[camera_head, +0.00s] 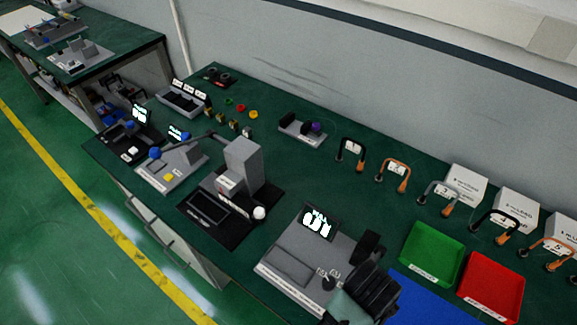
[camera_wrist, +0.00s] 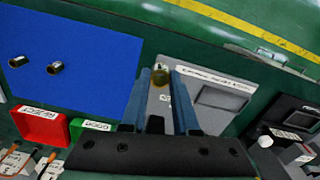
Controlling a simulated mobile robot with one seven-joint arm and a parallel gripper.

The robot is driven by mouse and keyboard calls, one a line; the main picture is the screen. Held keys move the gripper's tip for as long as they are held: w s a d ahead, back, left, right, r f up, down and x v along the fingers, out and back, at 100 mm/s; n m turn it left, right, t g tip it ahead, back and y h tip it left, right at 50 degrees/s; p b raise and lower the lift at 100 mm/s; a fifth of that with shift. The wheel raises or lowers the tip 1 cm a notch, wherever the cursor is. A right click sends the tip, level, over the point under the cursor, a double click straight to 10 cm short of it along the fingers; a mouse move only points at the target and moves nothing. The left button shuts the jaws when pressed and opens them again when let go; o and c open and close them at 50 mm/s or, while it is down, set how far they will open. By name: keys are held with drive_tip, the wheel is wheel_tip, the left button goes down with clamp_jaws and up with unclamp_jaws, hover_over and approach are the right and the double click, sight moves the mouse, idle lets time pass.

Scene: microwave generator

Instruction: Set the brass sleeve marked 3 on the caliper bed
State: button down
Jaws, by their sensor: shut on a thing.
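My gripper (camera_wrist: 161,74) is shut on a small brass sleeve (camera_wrist: 159,79), which sits between the two blue fingers in the wrist view. No number can be read on it. The sleeve is over the grey caliper station (camera_wrist: 218,96), beside its long label; whether it touches the bed cannot be told. In the head view the caliper station (camera_head: 292,262) stands at the front middle with a lit display (camera_head: 318,223). My dark wrist covers its right front part there, and the held sleeve is hidden.
A green tray (camera_head: 432,254), a red tray (camera_head: 491,287) and a blue mat (camera_head: 428,311) lie right of the station. Two dark cylinders (camera_wrist: 54,67) lie on the mat. A black-based device with a grey column (camera_head: 242,165) stands to the left. Frame-shaped micrometers (camera_head: 397,172) line the back.

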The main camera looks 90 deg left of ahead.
drive_tip(key=w+d+f+m, duration=0.3)
drive_tip(key=d+f+m, duration=0.3)
drive_tip(key=d, duration=0.3)
drive_tip(key=w+d+f+m, duration=0.4)
drive_tip(key=d+f+m, duration=0.2)
drive_tip(key=d, duration=0.3)
drive_tip(key=shift+w, duration=0.3)
drive_tip(key=shift+d+f, duration=0.1)
